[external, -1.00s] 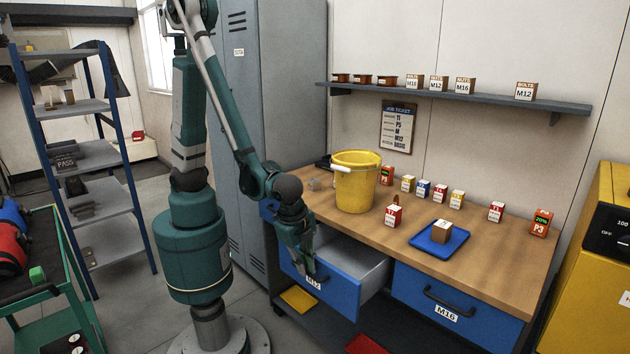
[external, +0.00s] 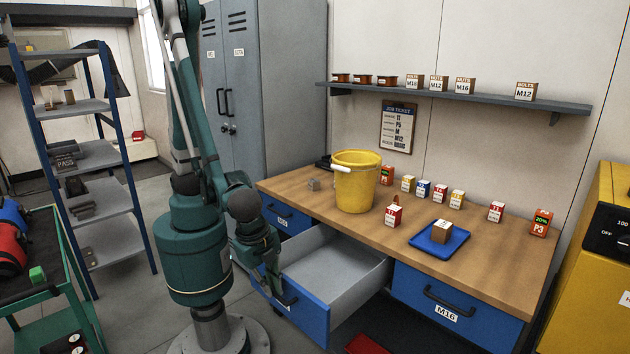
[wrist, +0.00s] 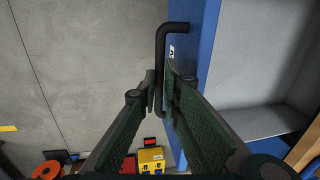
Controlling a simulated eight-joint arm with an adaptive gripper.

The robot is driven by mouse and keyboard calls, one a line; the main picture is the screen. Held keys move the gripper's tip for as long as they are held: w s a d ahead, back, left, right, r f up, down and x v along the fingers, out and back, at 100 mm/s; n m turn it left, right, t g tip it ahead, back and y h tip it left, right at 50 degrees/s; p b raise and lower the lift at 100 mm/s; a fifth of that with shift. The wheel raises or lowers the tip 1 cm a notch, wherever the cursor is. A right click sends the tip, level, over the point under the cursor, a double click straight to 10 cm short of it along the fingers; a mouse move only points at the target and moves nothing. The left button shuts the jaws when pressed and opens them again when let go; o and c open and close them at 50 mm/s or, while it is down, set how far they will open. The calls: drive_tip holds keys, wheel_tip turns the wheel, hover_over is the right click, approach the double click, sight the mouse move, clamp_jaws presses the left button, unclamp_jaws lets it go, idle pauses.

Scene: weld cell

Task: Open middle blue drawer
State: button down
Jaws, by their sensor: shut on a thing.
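The middle blue drawer (external: 311,318) stands pulled well out from under the workbench, and its grey inside (external: 335,268) looks empty. My gripper (external: 287,300) is at the drawer's front, shut on its black handle. In the wrist view the dark bar of the handle (wrist: 161,50) runs between the fingertips (wrist: 162,92), beside the blue drawer front (wrist: 186,40). The drawer's label is mostly hidden by my gripper. The left blue drawer (external: 287,218) and the right blue drawer (external: 450,302), marked M16, are shut.
On the wooden bench (external: 310,195) stand a yellow bucket (external: 356,183), several small boxes and a blue tray (external: 425,238) with a box on it. A grey locker (external: 270,100) is behind. A green cart (external: 65,290) and a shelf rack (external: 85,155) stand left.

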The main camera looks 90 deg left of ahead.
idle(0.3)
drive_tip(key=c, duration=2.8)
unclamp_jaws()
drive_tip(key=shift+r, duration=0.1)
drive_tip(key=shift+s+d+r, duration=0.25)
drive_tip(key=shift+d+r, duration=0.05)
drive_tip(key=shift+r, duration=1.65)
drive_tip(key=shift+s+d+r, duration=0.25)
drive_tip(key=shift+s+r, duration=0.05)
drive_tip(key=shift+r, duration=1.6)
drive_tip(key=shift+s+d+r, duration=0.25)
drive_tip(key=shift+d+r, duration=0.05)
drive_tip(key=shift+r, duration=1.65)
drive_tip(key=w+a+r+n+t, duration=0.2)
drive_tip(key=a+r+n, duration=0.1)
drive_tip(key=a, duration=0.9)
drive_tip(key=w+a+r+n+t+h, duration=0.1)
drive_tip(key=a+r, duration=0.4)
drive_tip(key=a, duration=0.8)
drive_tip(key=w+a+r+n+t, duration=0.2)
drive_tip(key=w+a+r+n, duration=0.1)
drive_tip(key=a, duration=0.9)
drive_tip(key=shift+w+a+r+n+t+h, duration=0.15)
drive_tip(key=shift+a+r+n, duration=0.05)
drive_tip(key=shift+r+n, duration=0.25)
drive_tip(key=shift+w+a+r+n+t+h, duration=0.1)
drive_tip(key=shift+a+r+n+t+h, duration=0.05)
drive_tip(key=shift+r+n, duration=0.3)
